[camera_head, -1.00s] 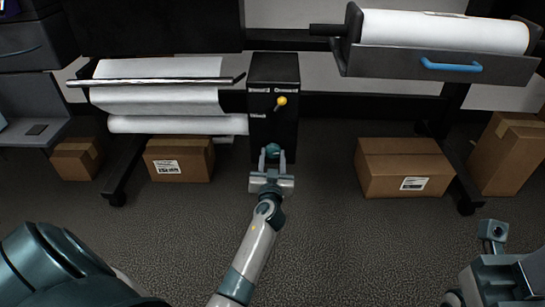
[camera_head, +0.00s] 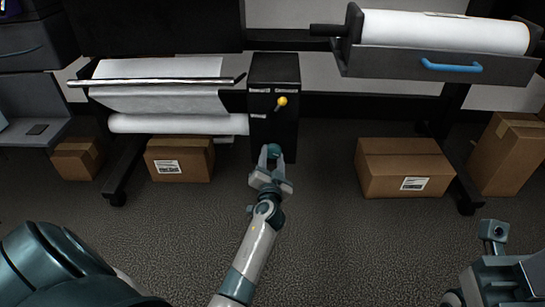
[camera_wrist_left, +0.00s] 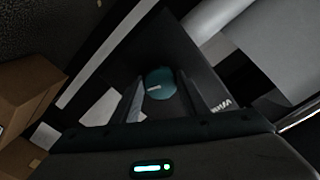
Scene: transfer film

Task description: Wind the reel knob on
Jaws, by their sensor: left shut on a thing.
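The reel knob (camera_head: 274,149) is a round teal knob low on the front of a black control box (camera_head: 273,75). My left gripper (camera_head: 271,157) reaches up to it from below, with its two fingers shut on it, one on each side. In the left wrist view the teal knob (camera_wrist_left: 160,83), with a small pale mark on its face, sits between the fingers (camera_wrist_left: 165,100). The fingers partly hide the knob's edges. My right gripper's fingers are not visible; only part of my right arm shows at the lower right.
A yellow-tipped lever (camera_head: 282,101) stands above the knob on the box. A white film roll (camera_head: 170,124) lies left of the box. A roll in a tray with a blue handle (camera_head: 451,66) hangs at the upper right.

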